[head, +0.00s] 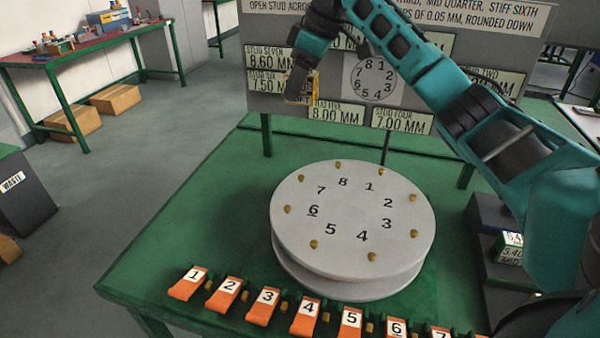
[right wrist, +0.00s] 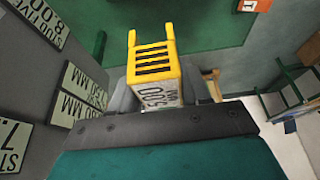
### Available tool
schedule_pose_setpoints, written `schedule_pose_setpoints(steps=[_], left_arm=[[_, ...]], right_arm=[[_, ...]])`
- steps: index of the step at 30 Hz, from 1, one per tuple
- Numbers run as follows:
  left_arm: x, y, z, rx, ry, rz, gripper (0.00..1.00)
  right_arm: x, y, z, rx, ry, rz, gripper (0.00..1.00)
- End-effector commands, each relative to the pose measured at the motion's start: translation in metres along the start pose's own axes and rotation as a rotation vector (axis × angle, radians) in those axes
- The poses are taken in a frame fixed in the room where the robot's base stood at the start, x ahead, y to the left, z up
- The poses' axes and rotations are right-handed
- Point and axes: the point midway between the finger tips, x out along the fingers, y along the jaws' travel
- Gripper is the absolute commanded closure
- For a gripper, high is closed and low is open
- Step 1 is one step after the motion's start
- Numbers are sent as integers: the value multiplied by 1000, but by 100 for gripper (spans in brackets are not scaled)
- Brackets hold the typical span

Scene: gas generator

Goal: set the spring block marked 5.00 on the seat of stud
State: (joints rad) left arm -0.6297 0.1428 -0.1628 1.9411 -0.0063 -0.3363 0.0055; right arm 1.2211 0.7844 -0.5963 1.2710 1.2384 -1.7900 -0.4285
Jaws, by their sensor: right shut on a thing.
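My right gripper (head: 300,92) is raised beyond the round grey plate, in front of the sign board. It is shut on a yellow-ended spring block (head: 314,90). The block is well apart from the plate. My left gripper is not in view.
Orange numbered tags (head: 188,284) line the table's front edge. A dark rack (head: 500,290) with a green-labelled block (head: 509,247) stands at the right. The sign board (head: 258,105) with size labels stands behind the plate. The green table (head: 200,215) is bare left of the plate.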

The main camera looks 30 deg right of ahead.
Motion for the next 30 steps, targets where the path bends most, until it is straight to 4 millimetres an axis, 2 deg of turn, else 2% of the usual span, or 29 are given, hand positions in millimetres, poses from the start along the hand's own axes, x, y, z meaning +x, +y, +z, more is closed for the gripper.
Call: schedule_pose_setpoints(steps=[6,13,18,23,30], left_arm=[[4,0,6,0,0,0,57],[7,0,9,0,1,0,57],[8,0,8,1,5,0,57],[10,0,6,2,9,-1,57],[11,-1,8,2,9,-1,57]], right_arm=[[56,0,25,2,-6,-1,95],[109,0,46,2,-4,0,95],[129,0,54,2,-1,2,95],[138,0,58,1,-2,2,95],[170,0,71,3,-2,1,95]])
